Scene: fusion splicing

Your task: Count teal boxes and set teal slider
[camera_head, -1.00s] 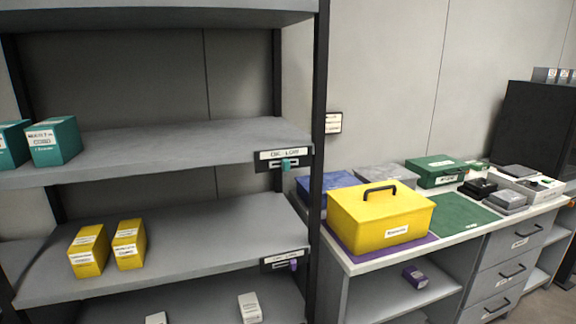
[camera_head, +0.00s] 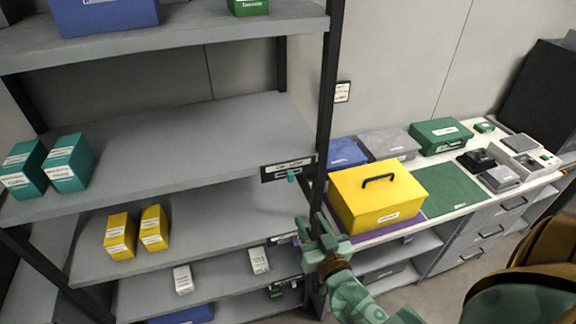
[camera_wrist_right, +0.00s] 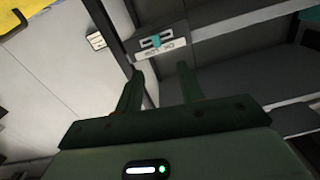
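Two teal boxes, one (camera_head: 24,170) at the left and one (camera_head: 70,163) beside it, stand on the middle shelf (camera_head: 180,135) at the left in the head view. The teal slider (camera_head: 291,176) sits on the label plate (camera_head: 275,173) at that shelf's right front edge. In the right wrist view the slider (camera_wrist_right: 157,41) shows upside down on its plate, beyond my fingertips. My right gripper (camera_head: 313,222) is open and empty, below and slightly right of the slider; its two spread fingers (camera_wrist_right: 160,72) show in the wrist view. My left gripper is out of view.
Two yellow boxes (camera_head: 136,232) stand one shelf lower, white boxes (camera_head: 259,260) below them. A blue box (camera_head: 105,14) and a green box (camera_head: 248,6) stand above. A black post (camera_head: 329,110) borders the plate. A yellow case (camera_head: 375,200) stands on the bench at right.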

